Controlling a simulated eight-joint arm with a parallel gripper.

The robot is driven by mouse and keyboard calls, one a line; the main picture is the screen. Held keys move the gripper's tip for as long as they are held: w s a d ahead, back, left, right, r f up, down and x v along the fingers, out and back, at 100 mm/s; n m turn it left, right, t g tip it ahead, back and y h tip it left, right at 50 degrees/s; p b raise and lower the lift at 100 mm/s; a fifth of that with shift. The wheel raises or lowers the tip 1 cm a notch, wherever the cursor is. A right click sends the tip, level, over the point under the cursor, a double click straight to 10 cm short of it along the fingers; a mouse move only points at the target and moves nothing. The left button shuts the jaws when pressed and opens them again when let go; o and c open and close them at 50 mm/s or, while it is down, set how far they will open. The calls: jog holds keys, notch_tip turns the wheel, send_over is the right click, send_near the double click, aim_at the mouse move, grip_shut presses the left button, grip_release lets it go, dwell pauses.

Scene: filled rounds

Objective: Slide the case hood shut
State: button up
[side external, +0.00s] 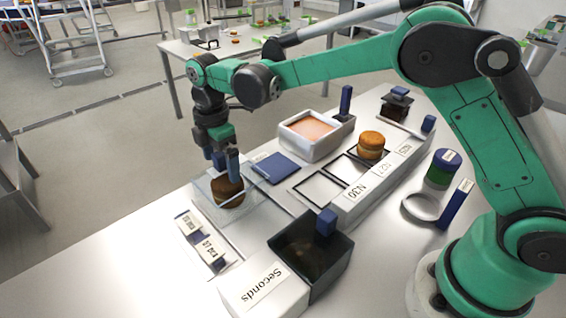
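The case is at the left of the table, with a clear hood (205,189) that looks like a see-through box. A brown filled round (228,193) shows through it. A blue upright handle (233,166) stands by the hood, just above the round. My gripper (222,160) points down at this handle, with its fingertips beside or around it. The fingers are small and partly hidden, so I cannot tell whether they grip the handle. A blue flat plate (282,167) lies right of the hood. How far the hood covers the case is unclear.
A white tray with an orange-pink surface (311,127) stands behind. A dark bin (311,258), a "Seconds" block (263,287), a ring tool (421,207) and a green-blue jar (442,169) stand nearer. The front left table is clear.

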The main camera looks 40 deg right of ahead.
dwell(0.5)
jog(key=shift+r, duration=3.45)
jog(key=shift+d+r, duration=0.15)
jog(key=s+d+r+m+t, duration=0.3)
jog(key=s+d+r+m, duration=0.1)
jog(key=s+d+m, duration=0.3)
jog(key=s+d+f+m+t, duration=0.3)
jog(key=s+f+m+t, duration=0.1)
jog(key=s+m, duration=0.5)
jog(key=shift+d+m, duration=0.35)
jog(key=shift+m, duration=0.65)
jog(key=shift+f, duration=0.1)
